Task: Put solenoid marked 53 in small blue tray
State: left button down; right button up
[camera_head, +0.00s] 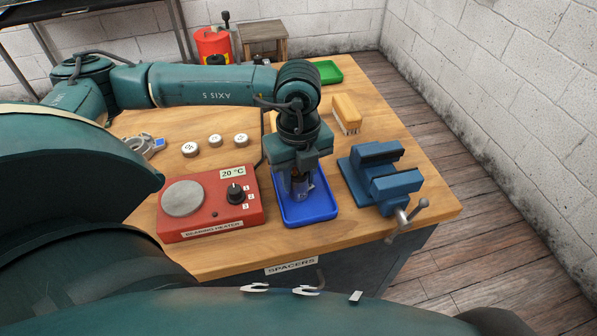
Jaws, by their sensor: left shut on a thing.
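The small blue tray (309,212) lies on the wooden bench near its front edge, between the red heater and the blue vise. My left gripper (299,192) points down over the tray and is shut on a small dark, metallic cylindrical part, the solenoid (301,186). The solenoid is partly hidden by the fingers. Its marking cannot be read, and I cannot tell whether it touches the tray floor. My right gripper is not in view.
A red bearing heater (212,231) stands left of the tray, and a blue vise (384,178) stands close on its right. A wooden-backed brush (346,112) and a green tray (327,72) lie behind. Several round white-topped parts (215,140) sit at the left.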

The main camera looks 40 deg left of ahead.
aim_at(298, 172)
pick_arm(q)
jog(key=shift+f+b, duration=0.2)
jog(key=shift+b, duration=0.15)
jog(key=c, duration=1)
grip_release()
jog(key=shift+r, duration=0.1)
notch_tip(298, 172, up, 12)
jog(key=shift+r, duration=0.2)
jog(key=shift+s, duration=0.1)
